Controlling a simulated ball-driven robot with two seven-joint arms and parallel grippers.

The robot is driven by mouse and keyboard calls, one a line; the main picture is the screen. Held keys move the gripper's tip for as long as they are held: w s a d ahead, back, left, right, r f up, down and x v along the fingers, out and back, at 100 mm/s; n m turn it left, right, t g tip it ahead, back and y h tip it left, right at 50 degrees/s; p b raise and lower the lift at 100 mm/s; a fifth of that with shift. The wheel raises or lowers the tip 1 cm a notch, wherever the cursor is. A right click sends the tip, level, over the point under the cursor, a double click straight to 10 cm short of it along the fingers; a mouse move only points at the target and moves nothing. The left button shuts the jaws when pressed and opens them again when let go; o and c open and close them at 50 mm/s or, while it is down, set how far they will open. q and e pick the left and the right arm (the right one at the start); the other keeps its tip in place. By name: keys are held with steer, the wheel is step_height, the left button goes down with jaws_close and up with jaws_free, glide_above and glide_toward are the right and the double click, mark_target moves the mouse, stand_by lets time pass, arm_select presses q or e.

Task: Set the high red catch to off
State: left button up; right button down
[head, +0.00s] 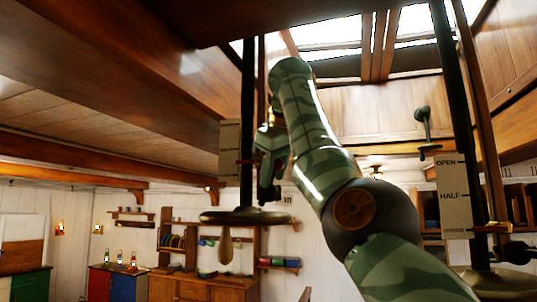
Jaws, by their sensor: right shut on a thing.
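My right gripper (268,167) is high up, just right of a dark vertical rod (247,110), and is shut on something. The plate's lettering is too small to read. My left gripper is not in view.
A round dark flange (246,217) ends the rod below, with a wooden pull (225,246) hanging there. At right a second dark rod (456,100) stands by a plate (454,208) reading OPEN and HALF. Wooden beams run close overhead. Shelves and cabinets stand far back.

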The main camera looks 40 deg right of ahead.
steer(key=shift+w+a+r+g+h+p, duration=0.15)
steer(key=shift+r+g+h+p, duration=0.2)
steer(key=shift+p, duration=0.35)
steer(key=shift+f, duration=0.1)
steer(key=c, duration=1)
jaws_free()
steer(key=shift+w+f, duration=0.1)
steer(key=shift+w, duration=0.05)
steer(key=p+v, duration=0.4)
steer(key=v, duration=0.8)
steer(key=shift+w+a+p, duration=0.1)
steer(key=shift+w+p, duration=0.05)
steer(key=shift+p, duration=0.15)
